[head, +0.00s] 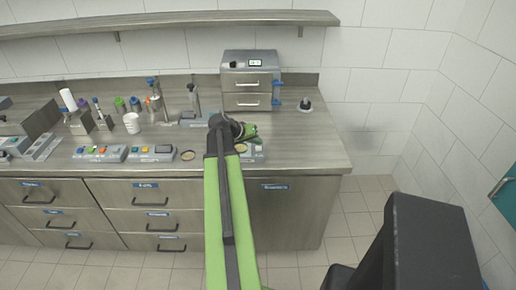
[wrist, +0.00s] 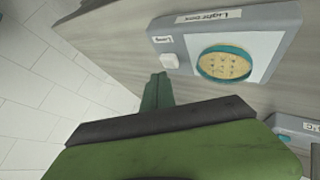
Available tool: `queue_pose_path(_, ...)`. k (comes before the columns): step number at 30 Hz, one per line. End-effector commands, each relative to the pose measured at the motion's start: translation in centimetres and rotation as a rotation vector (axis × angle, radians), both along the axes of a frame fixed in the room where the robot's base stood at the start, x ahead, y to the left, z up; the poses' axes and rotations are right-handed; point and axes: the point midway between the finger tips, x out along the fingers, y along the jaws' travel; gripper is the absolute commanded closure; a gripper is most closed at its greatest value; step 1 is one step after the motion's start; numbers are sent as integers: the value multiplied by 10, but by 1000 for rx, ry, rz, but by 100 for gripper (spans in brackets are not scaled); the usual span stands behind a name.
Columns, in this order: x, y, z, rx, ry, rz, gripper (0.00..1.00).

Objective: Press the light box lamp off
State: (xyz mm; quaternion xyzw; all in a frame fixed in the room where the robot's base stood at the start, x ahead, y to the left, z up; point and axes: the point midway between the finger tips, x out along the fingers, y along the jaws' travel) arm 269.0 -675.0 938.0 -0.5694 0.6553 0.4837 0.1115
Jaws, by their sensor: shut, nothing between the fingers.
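The light box (wrist: 275,28) is a grey, white-topped panel labelled "Lightbox" in the wrist view. A small white button (wrist: 170,61) sits beside the "Lamp" label. My gripper (wrist: 158,80) is shut and empty, its green fingertips just below the button in the picture; I cannot tell if they touch. In the head view my gripper (head: 250,131) is over the counter at the light box (head: 257,153), which my arm partly hides.
Another grey panel (wrist: 290,128) is at the right edge of the wrist view. In the head view, panels with coloured buttons (head: 100,153) line the counter's front to the left. A metal drawer unit (head: 250,80) stands behind.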

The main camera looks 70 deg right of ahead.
Motion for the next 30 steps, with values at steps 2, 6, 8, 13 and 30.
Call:
queue_pose_path(2, 0, 0, -1, 0, 0, 0, 100)
queue_pose_path(6, 0, 0, 2, 0, 0, 0, 100)
queue_pose_path(8, 0, 0, 7, 0, 0, 0, 100)
queue_pose_path(13, 0, 0, 28, 0, 0, 0, 100)
queue_pose_path(30, 0, 0, 59, 0, 0, 0, 100)
